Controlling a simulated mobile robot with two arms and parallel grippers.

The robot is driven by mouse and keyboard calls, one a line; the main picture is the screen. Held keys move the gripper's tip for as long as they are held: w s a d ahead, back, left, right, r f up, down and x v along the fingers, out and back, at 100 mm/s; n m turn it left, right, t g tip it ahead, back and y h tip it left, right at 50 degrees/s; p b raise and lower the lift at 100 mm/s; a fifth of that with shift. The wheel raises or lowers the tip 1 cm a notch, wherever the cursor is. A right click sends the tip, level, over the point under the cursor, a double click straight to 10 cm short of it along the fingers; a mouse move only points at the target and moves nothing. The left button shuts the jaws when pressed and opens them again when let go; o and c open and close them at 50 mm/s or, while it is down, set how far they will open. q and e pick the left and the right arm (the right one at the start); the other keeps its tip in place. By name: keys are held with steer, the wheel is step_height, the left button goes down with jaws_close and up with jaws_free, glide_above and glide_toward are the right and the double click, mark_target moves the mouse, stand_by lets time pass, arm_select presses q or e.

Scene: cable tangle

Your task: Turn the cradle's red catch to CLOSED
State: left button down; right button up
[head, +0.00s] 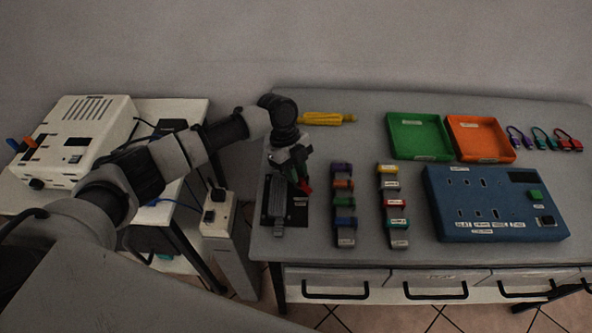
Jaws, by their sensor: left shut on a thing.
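The cradle (270,221) is a dark plate at the left end of the grey table, with a grey ribbed part standing along it. Its red catch (307,187) shows as a small red piece at the cradle's upper right. My left gripper (298,175) reaches down over the cradle from above and is shut on the red catch. The fingers hide most of the catch, so I cannot tell its angle. A small label on the plate is too small to read. My right gripper is not in view.
Two columns of coloured connectors (344,205) stand right of the cradle. Behind is a yellow tool (322,118). A green tray (418,151), an orange tray (495,156) and a blue socket panel (473,228) lie further right. A white machine (85,128) stands left.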

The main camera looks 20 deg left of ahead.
arm_select(q)
steer(key=shift+s+r+n+p, duration=0.15)
steer(key=shift+r+n+p, duration=0.05)
steer(key=shift+n+p, duration=0.8)
steer(key=shift+n+t+h+p, duration=0.4)
steer(key=shift+n+t+p, duration=0.3)
steer(key=shift+n+p, duration=0.55)
steer(key=n+t+p, duration=0.1)
steer(key=n+p, duration=0.1)
steer(key=n, duration=0.1)
steer(key=shift+s+p, duration=0.15)
steer(key=shift+p, duration=0.25)
steer(key=shift+f+n+t+p, duration=0.1)
steer(key=shift+n+t+p, duration=0.4)
steer(key=shift+n+p, duration=0.35)
steer(key=c, duration=1.1)
jaws_free()
steer(key=shift+f, duration=0.1)
